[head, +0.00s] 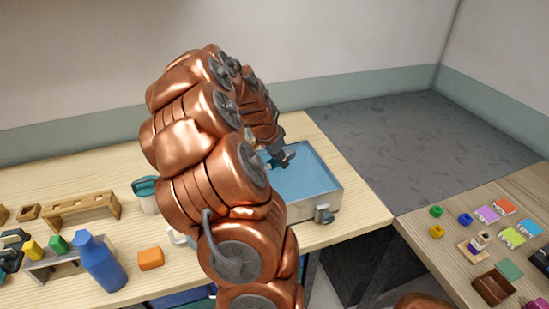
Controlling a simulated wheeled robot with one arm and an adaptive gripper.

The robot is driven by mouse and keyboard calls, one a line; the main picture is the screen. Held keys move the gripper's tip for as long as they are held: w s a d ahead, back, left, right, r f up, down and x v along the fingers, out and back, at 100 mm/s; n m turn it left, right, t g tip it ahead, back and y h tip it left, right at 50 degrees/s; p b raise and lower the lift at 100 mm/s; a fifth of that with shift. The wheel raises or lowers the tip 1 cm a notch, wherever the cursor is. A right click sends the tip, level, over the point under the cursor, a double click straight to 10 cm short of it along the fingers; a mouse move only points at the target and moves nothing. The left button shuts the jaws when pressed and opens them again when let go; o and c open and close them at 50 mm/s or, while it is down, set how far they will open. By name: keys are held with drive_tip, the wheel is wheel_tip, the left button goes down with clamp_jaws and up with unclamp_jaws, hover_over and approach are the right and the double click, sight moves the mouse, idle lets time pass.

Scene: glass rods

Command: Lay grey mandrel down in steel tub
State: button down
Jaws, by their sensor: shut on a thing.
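The steel tub (333,199), a shallow rectangular box with pale metal walls and a blue inside, stands on the light wooden table behind my arm. Part of its left side is hidden by my arm. My gripper (284,158) is small and dark in the head view, over the left part of the tub. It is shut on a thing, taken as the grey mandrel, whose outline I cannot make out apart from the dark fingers. I cannot tell how high the gripper is above the tub floor.
A blue bottle (100,263), an orange block (150,259), a wooden rack (82,209) and a teal-rimmed cup (146,195) stand left of my arm. A second table at the right holds several small coloured blocks and tiles. The first table's back right corner is clear.

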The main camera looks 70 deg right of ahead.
sight(268, 166)
drive_tip(key=shift+f+b, duration=2.3)
drive_tip(key=shift+f, duration=3.35)
drive_tip(key=c, duration=0.8)
unclamp_jaws()
drive_tip(key=shift+r, duration=0.1)
drive_tip(key=v, duration=1)
drive_tip(key=shift+w+a+r, duration=0.1)
drive_tip(key=shift+w+r, duration=0.05)
drive_tip(key=shift+r, duration=0.15)
drive_tip(key=shift+a+r, duration=0.25)
drive_tip(key=shift+r, duration=0.25)
